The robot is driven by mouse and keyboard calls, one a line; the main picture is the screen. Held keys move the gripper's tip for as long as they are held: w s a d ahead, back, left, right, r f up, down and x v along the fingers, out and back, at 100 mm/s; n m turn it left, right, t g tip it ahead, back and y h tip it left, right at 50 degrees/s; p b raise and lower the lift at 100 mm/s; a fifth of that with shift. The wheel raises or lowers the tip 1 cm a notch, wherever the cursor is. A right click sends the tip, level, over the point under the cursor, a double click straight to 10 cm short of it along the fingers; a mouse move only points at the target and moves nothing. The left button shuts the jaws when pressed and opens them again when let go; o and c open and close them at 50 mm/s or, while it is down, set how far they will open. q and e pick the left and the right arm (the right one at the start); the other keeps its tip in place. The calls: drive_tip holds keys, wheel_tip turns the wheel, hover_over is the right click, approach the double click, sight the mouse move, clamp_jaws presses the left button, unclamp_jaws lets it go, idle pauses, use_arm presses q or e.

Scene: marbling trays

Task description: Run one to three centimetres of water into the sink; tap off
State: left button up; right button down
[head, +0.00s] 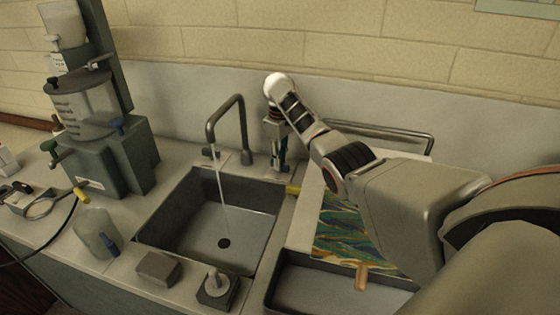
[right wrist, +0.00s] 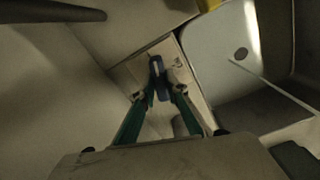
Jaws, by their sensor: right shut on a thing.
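The grey sink (head: 165,220) is set in the counter, with a dark round drain (head: 224,243) on its floor. A dark curved tap (head: 240,112) stands behind it, and a thin stream of water (head: 219,188) runs from its spout into the sink. I cannot tell the water's depth. My right gripper (head: 280,163) points down at the sink's back right corner, beside the tap. In the right wrist view its fingers (right wrist: 161,92) are shut on a dark blue tap handle (right wrist: 157,66), partly hidden by them. My left gripper is not in view.
A marbling tray (head: 273,287) and a colourful marbled sheet (head: 340,228) lie right of the sink. A machine (head: 115,155) stands at the back left.

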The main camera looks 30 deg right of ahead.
drive_tip(key=m, duration=0.7)
idle(0.6)
drive_tip(key=c, duration=2)
unclamp_jaws()
wheel_tip(320, 180, up, 12)
drive_tip(key=shift+r, duration=0.1)
